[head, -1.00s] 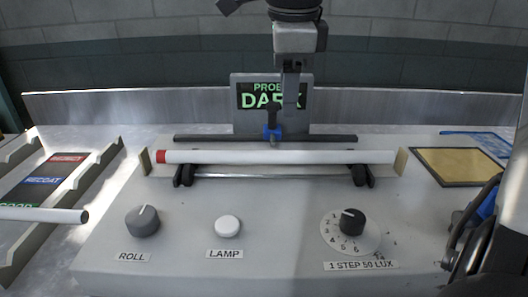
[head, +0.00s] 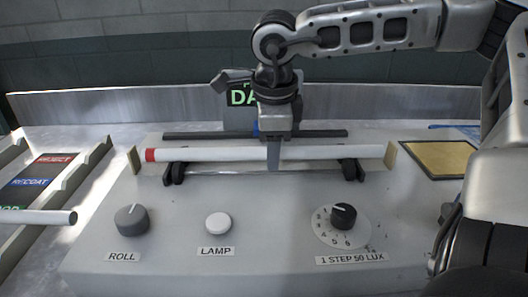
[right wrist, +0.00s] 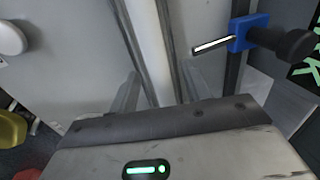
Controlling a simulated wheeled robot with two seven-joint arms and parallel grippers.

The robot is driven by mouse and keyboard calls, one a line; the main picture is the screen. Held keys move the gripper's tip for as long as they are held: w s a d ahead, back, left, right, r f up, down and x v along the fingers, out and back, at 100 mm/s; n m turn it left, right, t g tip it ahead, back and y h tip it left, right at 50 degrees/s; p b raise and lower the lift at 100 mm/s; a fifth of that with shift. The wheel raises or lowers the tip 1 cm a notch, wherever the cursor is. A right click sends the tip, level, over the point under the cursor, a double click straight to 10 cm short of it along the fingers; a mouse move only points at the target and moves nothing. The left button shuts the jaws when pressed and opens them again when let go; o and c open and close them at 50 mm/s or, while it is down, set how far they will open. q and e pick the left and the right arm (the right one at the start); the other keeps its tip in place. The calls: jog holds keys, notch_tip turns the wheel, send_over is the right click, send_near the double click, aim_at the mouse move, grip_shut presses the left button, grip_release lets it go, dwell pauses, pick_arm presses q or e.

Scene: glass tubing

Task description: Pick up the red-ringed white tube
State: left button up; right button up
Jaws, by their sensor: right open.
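The red-ringed white tube (head: 222,154) lies level across the rollers of the grey console, its red ring (head: 150,155) at its left end. My right gripper (head: 273,152) points down over the tube, right of its middle. One finger shows in front of the tube; the other is hidden in the head view. In the right wrist view the tube (right wrist: 153,45) runs between the two open fingers (right wrist: 160,92), with no grip on it visible. My left gripper is not in view.
A blue-clamped probe (right wrist: 245,35) and a display (head: 238,97) stand behind the tube. The console has a ROLL knob (head: 132,220), LAMP button (head: 218,223) and step dial (head: 343,217). Another white tube (head: 45,217) lies on the rack at left. A tan pad (head: 437,159) lies right.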

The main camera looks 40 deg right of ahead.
grip_shut()
jog(key=shift+r, duration=0.15)
